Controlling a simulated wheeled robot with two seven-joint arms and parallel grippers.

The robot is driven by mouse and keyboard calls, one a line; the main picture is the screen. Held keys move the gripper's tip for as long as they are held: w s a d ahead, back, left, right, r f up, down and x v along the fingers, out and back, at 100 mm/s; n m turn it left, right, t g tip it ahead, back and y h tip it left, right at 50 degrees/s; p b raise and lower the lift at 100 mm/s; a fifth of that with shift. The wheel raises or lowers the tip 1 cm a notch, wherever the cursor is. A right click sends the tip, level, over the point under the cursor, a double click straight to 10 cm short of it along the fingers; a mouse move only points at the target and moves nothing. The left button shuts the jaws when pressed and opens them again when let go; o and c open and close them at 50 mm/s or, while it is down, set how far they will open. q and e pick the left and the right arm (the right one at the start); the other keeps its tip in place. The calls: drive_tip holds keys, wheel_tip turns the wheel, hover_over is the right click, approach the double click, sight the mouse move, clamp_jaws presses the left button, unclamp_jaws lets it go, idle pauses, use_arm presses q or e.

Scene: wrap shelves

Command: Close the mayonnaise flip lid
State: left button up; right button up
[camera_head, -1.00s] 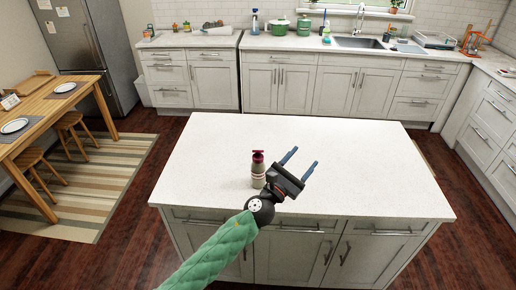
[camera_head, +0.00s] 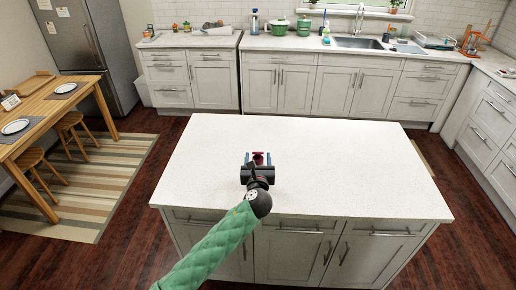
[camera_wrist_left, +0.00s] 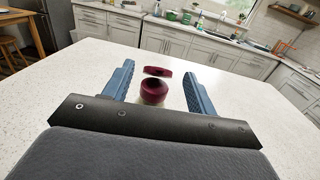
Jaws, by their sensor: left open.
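The mayonnaise bottle has a dark red cap (camera_wrist_left: 153,91) and a flip lid (camera_wrist_left: 158,72) that stands raised at the far side of the cap, apart from its top. In the head view the red lid (camera_head: 258,158) shows just beyond my left gripper (camera_head: 262,157), which hides most of the bottle's body. In the left wrist view the bottle stands upright between the two blue fingers of my left gripper (camera_wrist_left: 157,82). The fingers are spread, with a gap on both sides of the cap. My right gripper is not in view.
The bottle stands on a white island countertop (camera_head: 340,160), clear around it. A wooden table with plates (camera_head: 45,112) and stools is at the left. A back counter with a sink (camera_head: 358,43) and green pots (camera_head: 279,27) lies beyond the island.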

sight(258, 153)
use_arm(q)
drive_tip(key=w+p, duration=0.1)
drive_tip(key=w, duration=0.2)
drive_tip(key=shift+w+a+r, duration=0.1)
drive_tip(key=shift+w, duration=0.2)
drive_tip(key=shift+w+p, duration=0.35)
drive_tip(key=shift+w, duration=0.25)
